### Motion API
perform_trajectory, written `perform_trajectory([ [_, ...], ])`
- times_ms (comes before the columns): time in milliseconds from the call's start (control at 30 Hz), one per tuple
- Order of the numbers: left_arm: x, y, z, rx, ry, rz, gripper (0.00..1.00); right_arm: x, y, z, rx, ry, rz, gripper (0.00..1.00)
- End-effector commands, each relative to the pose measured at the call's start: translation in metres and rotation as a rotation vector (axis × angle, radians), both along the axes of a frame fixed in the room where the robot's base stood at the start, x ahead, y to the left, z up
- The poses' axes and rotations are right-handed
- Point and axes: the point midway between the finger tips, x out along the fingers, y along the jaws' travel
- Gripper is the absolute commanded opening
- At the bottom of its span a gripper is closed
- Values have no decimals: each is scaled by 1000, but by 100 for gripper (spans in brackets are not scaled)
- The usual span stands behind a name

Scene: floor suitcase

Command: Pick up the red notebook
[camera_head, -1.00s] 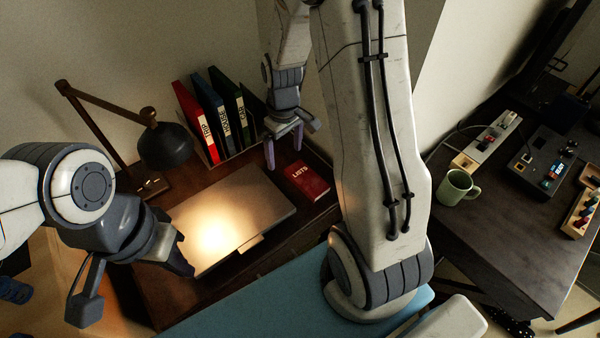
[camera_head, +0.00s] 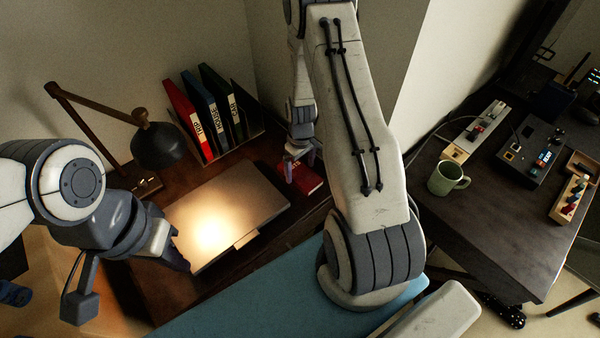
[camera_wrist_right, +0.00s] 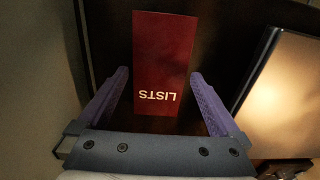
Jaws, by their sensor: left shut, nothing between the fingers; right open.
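The red notebook (camera_head: 309,183), marked LISTS, lies flat on the dark desk to the right of the laptop. In the head view my right gripper (camera_head: 289,178) is at its left side and my right arm hides part of it. In the right wrist view the notebook (camera_wrist_right: 163,62) lies ahead, its lettered end between the two purple fingers (camera_wrist_right: 160,90), which are open with a gap on both sides. My left gripper (camera_head: 183,262) is shut and empty at the laptop's left front edge, away from the notebook.
A closed laptop (camera_head: 232,215) lies beside the notebook under a lit lamp (camera_head: 158,145). Binders (camera_head: 205,115) stand in a rack behind. A second table (camera_head: 490,220) at right holds a green mug (camera_head: 446,179) and several devices.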

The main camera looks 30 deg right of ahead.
Motion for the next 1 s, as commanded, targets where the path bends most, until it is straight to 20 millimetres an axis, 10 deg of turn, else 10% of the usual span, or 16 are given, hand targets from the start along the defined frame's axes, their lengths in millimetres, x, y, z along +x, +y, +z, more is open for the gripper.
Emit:
perform_trajectory([
  [333, 0, 0, 1, 0, 0, 0, 0, 0, 0, -11, -1, -1, -1, 100],
  [567, 0, 0, 1, 0, 0, 0, 0, 0, 0, -11, -1, -1, -1, 21],
  [1000, 0, 0, -1, 0, 0, 0, 0, 1, 0, 6, -1, -4, -1, 21],
])
